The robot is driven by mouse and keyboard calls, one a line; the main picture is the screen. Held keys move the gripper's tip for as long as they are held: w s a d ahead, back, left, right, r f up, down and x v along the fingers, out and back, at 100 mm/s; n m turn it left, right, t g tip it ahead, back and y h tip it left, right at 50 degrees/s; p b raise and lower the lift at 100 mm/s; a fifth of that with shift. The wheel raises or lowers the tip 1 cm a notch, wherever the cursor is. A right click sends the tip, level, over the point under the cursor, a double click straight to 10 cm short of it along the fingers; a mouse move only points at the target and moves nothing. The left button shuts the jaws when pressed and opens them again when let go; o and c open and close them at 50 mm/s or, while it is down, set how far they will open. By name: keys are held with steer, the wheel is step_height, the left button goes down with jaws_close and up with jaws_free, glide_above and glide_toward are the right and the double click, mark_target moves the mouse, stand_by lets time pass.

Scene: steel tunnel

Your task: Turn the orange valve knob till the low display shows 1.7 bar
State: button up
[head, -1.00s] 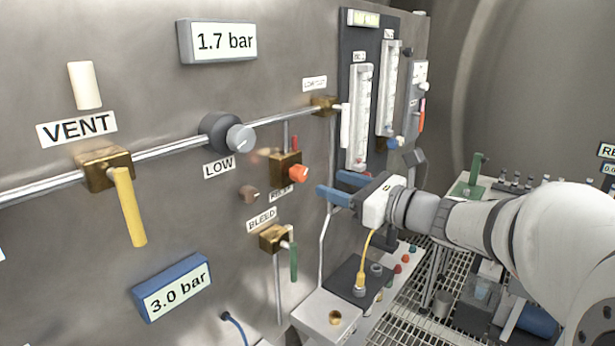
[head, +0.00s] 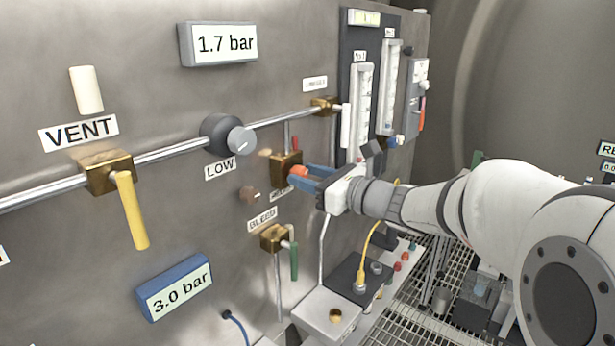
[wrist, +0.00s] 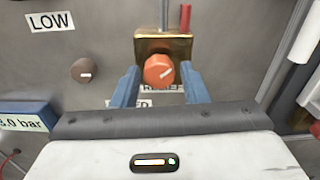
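The orange valve knob (wrist: 158,69) sits on a brass block (wrist: 178,45) on the steel panel, with a white pointer line on its face. My gripper (wrist: 160,88) has its two blue fingers open, one on each side of the knob, with a gap showing on both sides in the wrist view. In the head view the fingers (head: 305,180) reach the knob (head: 298,172) and partly cover it. The grey upper display (head: 222,43) reads 1.7 bar. The blue-framed lower display (head: 176,287) reads 3.0 bar.
A small brown knob (wrist: 84,71) is beside the left finger. Flow tubes (head: 360,105) stand at upper right.

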steer(key=c, duration=0.7)
steer(key=shift+o, duration=0.2)
steer(key=shift+m+p, duration=0.35)
steer(key=shift+m, duration=0.65)
steer(key=o, duration=1)
steer(key=shift+c, duration=0.2)
steer(key=b+v, duration=0.1)
steer(key=v, duration=0.7)
